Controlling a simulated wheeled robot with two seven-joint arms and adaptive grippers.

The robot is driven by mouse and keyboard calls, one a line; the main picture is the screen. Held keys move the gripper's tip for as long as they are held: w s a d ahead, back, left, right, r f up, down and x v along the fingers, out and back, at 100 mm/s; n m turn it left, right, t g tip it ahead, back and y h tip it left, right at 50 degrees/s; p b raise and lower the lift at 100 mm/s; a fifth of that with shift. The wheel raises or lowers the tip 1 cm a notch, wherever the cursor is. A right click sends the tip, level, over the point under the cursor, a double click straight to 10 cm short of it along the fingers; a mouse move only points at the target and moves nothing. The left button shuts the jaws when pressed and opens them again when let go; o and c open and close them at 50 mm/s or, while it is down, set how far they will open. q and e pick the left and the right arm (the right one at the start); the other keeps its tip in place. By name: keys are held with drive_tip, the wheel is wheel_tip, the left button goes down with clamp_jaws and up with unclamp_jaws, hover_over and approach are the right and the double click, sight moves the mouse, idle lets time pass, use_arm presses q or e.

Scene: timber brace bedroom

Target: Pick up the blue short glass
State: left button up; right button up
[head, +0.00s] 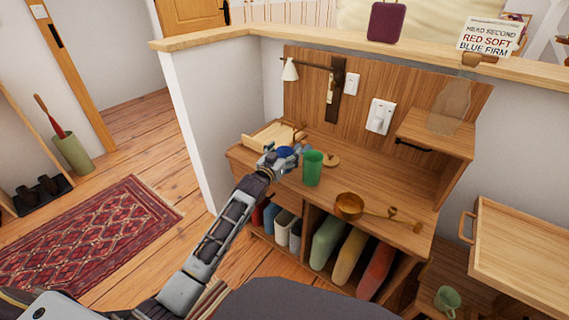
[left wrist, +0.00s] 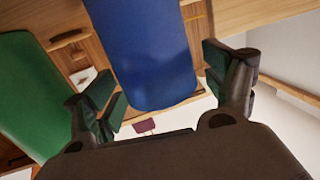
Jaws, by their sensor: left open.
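The blue short glass (left wrist: 150,50) fills the middle of the left wrist view, between the two fingers of my left gripper (left wrist: 160,88). The fingers are open, with a visible gap on the right side and a smaller one on the left. In the head view my left gripper (head: 282,158) is at the desk top, and only a small part of the blue glass (head: 288,152) shows behind it. A taller green glass (head: 313,168) stands just right of the gripper; it also shows at the left of the left wrist view (left wrist: 35,95). My right gripper is not in view.
The wooden desk (head: 378,190) carries a wooden tray (head: 268,137) behind the gripper and a copper ladle-like pan (head: 349,206) to the right. A small raised shelf (head: 436,132) stands at the right. A low white wall borders the desk.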

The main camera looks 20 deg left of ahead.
use_arm(q)
drive_tip(key=c, duration=1.3)
drive_tip(key=shift+r, duration=0.1)
drive_tip(key=shift+r+p, duration=0.35)
drive_tip(key=shift+r, duration=0.45)
drive_tip(key=shift+r+p, duration=1.45)
drive_tip(key=shift+r, duration=2.7)
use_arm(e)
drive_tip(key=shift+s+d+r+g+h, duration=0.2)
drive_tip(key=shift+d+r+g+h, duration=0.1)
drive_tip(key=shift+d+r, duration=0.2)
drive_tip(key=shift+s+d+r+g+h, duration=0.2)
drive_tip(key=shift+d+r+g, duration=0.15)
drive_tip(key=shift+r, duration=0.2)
